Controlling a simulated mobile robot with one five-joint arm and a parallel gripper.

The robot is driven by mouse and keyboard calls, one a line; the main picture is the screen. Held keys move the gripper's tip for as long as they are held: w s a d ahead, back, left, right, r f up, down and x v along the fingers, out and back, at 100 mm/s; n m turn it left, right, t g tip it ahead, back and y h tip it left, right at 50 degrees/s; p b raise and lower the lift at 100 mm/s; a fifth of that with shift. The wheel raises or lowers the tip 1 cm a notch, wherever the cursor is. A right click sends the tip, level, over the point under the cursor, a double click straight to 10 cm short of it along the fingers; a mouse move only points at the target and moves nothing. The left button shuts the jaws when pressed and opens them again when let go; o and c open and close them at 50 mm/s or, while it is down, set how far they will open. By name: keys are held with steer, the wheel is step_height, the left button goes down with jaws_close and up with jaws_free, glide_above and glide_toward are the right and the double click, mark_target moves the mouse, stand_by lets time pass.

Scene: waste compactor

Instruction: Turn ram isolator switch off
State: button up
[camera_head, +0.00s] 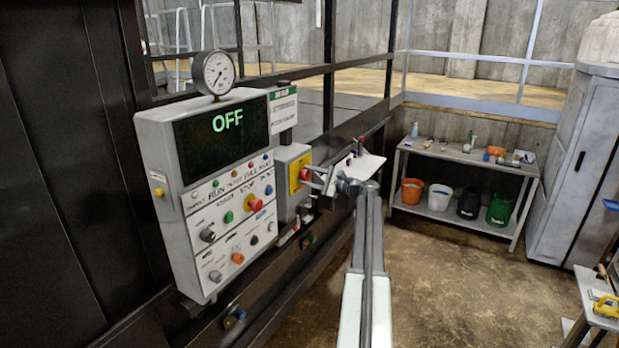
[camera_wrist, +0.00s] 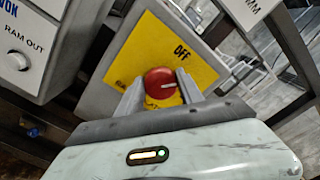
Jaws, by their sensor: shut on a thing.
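The ram isolator switch is a red rotary knob on a yellow plate (camera_wrist: 155,52) fixed to a grey box (camera_head: 291,158), right of the main control panel. My gripper (camera_wrist: 161,92) is shut on the red knob, one finger at each side. In the head view my gripper (camera_head: 312,178) reaches the knob (camera_head: 304,174) from the right.
The control panel (camera_head: 160,150) has a screen reading OFF, several buttons and a gauge (camera_head: 214,73) on top. A dark rail runs below the boxes. A shelf table (camera_head: 462,157) with buckets stands at the back right. The floor (camera_head: 440,270) is clear.

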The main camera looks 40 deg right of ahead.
steer(key=n, duration=0.4)
steer(key=shift+f, duration=0.15)
steer(key=shift+n, duration=1.7)
steer(key=o, duration=1.3)
steer(key=shift+o, duration=0.2)
steer(key=shift+s, duration=0.1)
steer(key=v, duration=0.7)
steer(key=shift+s, duration=0.3)
